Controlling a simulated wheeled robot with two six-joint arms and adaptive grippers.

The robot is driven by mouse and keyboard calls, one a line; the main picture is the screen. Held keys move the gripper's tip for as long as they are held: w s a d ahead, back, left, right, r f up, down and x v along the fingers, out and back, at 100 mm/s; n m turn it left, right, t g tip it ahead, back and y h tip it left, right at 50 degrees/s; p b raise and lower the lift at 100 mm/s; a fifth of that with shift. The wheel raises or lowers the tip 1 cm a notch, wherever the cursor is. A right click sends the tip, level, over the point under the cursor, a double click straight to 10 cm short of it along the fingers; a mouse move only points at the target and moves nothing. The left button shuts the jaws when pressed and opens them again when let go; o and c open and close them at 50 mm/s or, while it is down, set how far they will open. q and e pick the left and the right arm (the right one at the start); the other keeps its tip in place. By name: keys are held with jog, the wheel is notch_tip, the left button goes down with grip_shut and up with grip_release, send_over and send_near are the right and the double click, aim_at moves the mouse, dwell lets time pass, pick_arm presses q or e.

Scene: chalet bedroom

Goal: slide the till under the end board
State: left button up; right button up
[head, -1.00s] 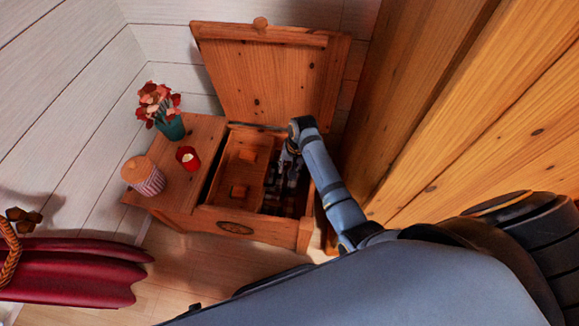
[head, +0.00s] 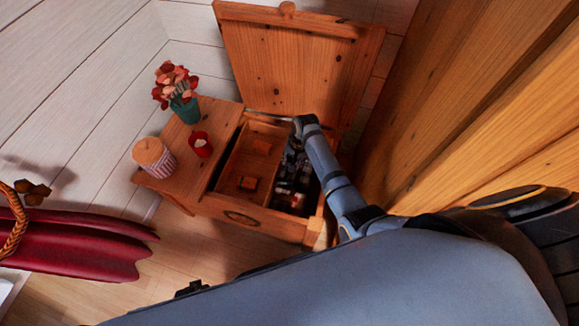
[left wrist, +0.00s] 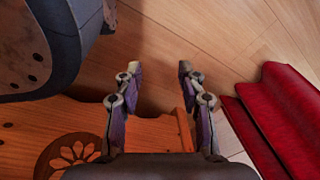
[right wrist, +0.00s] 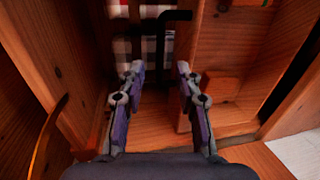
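The till (head: 240,165) is a shallow wooden tray inside the open chest (head: 265,222), at the picture-left side. Two small wooden blocks show in it. The end board (head: 177,178) is the flat top left of the opening; a dark gap shows between it and the till. My right gripper (head: 290,165) reaches down into the chest on the till's right. In the right wrist view my right gripper (right wrist: 160,70) is open, close by the till wall (right wrist: 190,85); contact cannot be told. My left gripper (left wrist: 155,70) is open and empty above the floor beside the chest front.
A flower vase (head: 185,108), red candle cup (head: 201,145) and striped jar (head: 153,157) stand on the end board. The lid (head: 290,65) stands open behind. Plaid cloth (right wrist: 122,50) and a black bar (right wrist: 175,15) are inside. Tall wood (head: 470,110) rises right; red fabric (head: 75,250) lies left.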

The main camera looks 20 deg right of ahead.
pick_arm(q)
jog(key=shift+w+d+r+b, duration=0.1)
jog(key=shift+w+r+b, duration=0.15)
jog(key=shift+w, duration=0.35)
jog(key=shift+w+d+r+b, duration=0.1)
jog(key=shift+w+r+b, duration=0.15)
jog(key=shift+w, duration=0.35)
pick_arm(e)
jog(key=shift+w+a+f, duration=0.1)
jog(key=shift+a+f, duration=0.05)
jog(key=shift+f, duration=0.8)
jog(key=shift+w+a+f, duration=0.1)
jog(key=shift+a+f, duration=0.05)
jog(key=shift+f, duration=0.75)
jog(key=shift+c, duration=0.4)
grip_shut()
